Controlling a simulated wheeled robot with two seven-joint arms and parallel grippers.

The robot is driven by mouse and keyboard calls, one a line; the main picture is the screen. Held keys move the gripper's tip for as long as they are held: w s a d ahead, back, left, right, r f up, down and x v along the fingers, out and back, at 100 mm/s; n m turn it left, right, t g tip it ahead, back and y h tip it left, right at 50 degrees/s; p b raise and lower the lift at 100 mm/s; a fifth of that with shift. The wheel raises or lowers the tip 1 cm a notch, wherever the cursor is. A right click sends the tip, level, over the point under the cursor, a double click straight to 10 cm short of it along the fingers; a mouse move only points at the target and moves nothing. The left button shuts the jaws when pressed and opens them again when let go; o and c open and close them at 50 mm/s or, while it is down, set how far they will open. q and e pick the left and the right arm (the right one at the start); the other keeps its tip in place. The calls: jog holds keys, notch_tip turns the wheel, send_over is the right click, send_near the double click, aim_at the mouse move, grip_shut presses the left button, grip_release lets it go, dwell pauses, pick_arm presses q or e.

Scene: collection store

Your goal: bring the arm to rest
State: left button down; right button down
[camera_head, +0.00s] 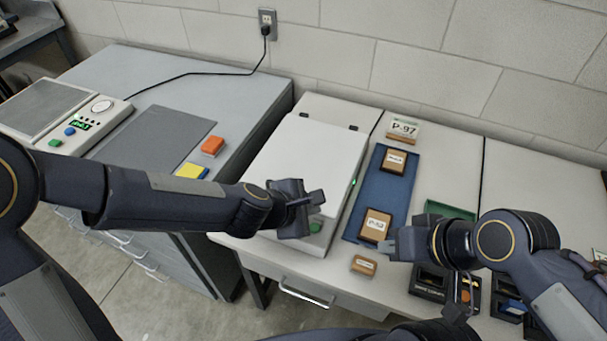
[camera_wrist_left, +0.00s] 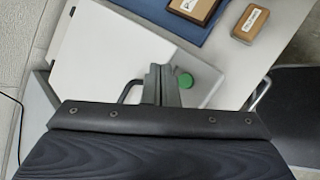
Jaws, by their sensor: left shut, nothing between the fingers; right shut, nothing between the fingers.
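My left gripper (camera_head: 314,200) is shut and empty, above the front edge of the white lidded box (camera_head: 305,160). In the left wrist view, the left gripper's fingers (camera_wrist_left: 161,84) are together beside a green button (camera_wrist_left: 185,80) on that box. My right gripper (camera_head: 388,246) is shut and empty, close to the wooden block labelled P-52 (camera_head: 375,226) on the blue mat (camera_head: 362,192). I cannot tell whether it touches the block.
Another labelled wooden block (camera_head: 394,161) lies on the mat. A small wooden block (camera_head: 363,265) lies at the table's front. A P-97 sign (camera_head: 403,130) stands behind. A green tray (camera_head: 449,210) and black boxes (camera_head: 430,282) are at right. A scale (camera_head: 62,115) stands on the left cabinet.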

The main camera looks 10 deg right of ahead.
pick_arm(q)
jog(key=shift+r, duration=0.1)
jog(key=s+a+r+m+t, duration=0.1)
jog(key=a+r+m, duration=0.35)
jog(key=a, duration=0.25)
jog(key=s+a+r+m, duration=0.1)
jog(key=a+r+m, duration=0.2)
jog(key=a+r, duration=0.3)
jog(key=s+a+f+m+y, duration=0.1)
jog(key=s+a+m+y, duration=0.1)
jog(key=s+a, duration=0.5)
jog(key=s+a+f+m+y, duration=0.1)
jog(key=s+a+m, duration=0.3)
jog(key=a, duration=0.7)
jog(key=s+y, duration=0.1)
jog(key=s, duration=0.1)
jog(key=shift+s+f, duration=0.3)
jog(key=shift+s, duration=0.05)
dwell(2.1)
